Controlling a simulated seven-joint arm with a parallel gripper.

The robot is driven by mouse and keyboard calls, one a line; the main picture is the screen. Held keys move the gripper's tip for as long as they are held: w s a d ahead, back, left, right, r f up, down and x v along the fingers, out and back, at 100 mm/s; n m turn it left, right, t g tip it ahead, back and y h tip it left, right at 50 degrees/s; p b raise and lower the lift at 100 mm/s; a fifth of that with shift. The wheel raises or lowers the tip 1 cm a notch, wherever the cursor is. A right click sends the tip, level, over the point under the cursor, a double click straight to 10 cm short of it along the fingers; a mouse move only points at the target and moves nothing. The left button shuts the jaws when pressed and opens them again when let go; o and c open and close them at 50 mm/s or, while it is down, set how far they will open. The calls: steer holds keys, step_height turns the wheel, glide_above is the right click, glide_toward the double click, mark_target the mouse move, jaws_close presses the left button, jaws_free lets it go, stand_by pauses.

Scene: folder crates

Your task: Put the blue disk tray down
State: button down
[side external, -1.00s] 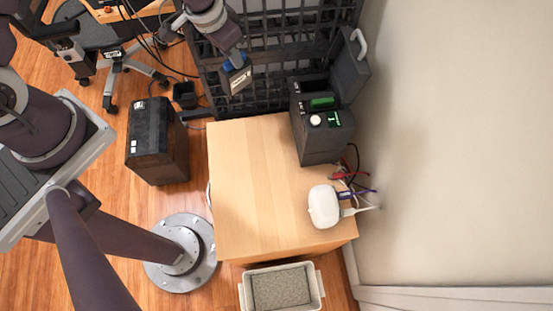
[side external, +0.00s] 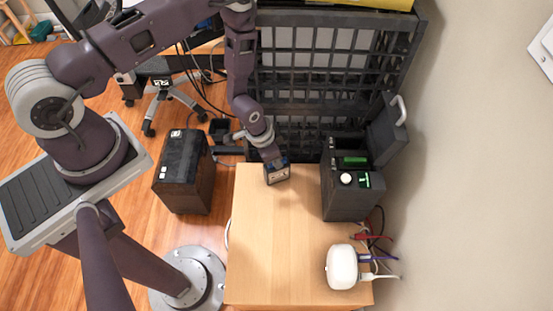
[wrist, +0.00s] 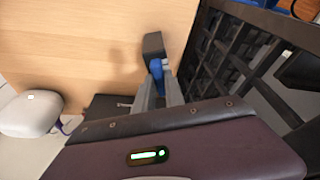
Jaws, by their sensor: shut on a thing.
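The blue disk tray (side external: 278,174) is at the far end of the light wooden table top, left of the dark open-lidded box. It shows as a small dark-grey block with some blue near my fingers. My gripper (side external: 273,160) is shut on it and points down at the table. In the wrist view, my gripper's fingers (wrist: 161,75) close on the blue part of the disk tray (wrist: 157,68), and its dark end reaches out over the wood. I cannot tell whether it touches the table or hangs just above it.
The wooden table (side external: 270,250) is clear in its middle and front. The dark open-lidded box (side external: 345,195) stands at its right, with a white rounded device (side external: 341,267) and cables nearer. A black slatted rack (side external: 330,60) rises behind. A dark case (side external: 182,180) stands on the floor at left.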

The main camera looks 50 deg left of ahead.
steer(key=shift+f, duration=0.1)
steer(key=c, duration=1.4)
jaws_free()
